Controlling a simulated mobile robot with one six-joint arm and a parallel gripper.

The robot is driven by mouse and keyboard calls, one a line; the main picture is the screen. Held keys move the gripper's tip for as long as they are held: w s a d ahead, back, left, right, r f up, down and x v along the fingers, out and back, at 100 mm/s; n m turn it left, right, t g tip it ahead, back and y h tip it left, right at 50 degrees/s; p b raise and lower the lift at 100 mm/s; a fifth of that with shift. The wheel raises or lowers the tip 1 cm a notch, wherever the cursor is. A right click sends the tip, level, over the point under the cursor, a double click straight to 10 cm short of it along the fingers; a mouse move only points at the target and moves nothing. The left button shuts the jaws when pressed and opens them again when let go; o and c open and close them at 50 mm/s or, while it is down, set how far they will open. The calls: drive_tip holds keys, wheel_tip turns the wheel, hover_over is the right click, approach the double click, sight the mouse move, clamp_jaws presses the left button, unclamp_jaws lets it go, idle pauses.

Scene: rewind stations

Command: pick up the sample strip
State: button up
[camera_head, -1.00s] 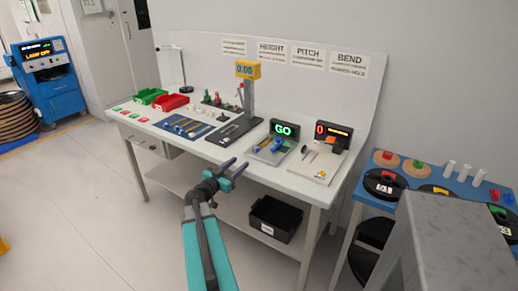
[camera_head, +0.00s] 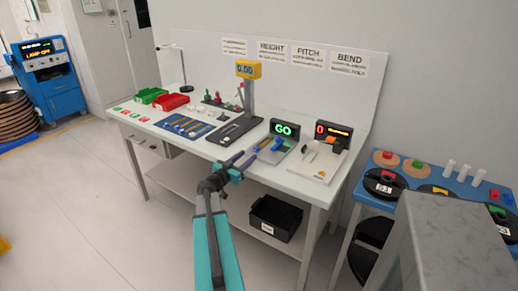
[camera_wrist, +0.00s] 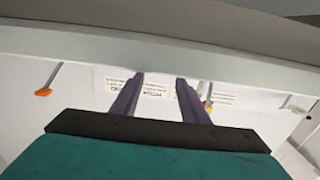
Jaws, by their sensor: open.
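My gripper (camera_head: 244,158) is open and empty, in front of the workbench's front edge near the GO station. In the wrist view its two dark fingers (camera_wrist: 160,82) stand apart with nothing between them. Several thin strips lie on a blue mat (camera_head: 171,124) left of the height gauge. A yellow-orange piece (camera_head: 265,143) lies on the GO station (camera_head: 284,129), behind and to the right of my gripper. I cannot tell which of these is the sample strip. No strip is clear in the wrist view.
The height gauge (camera_head: 249,93) stands upright on the workbench (camera_head: 225,157). The bend station (camera_head: 331,133) is at its right end. Red (camera_head: 172,102) and green bins stand at the left back. A black crate (camera_head: 275,218) sits on the lower shelf. A blue spool table (camera_head: 430,181) stands to the right.

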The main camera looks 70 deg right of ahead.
sight(254, 150)
drive_tip(key=shift+p+x, duration=0.45)
drive_tip(key=shift+x, duration=2)
drive_tip(key=shift+c, duration=0.2)
clamp_jaws()
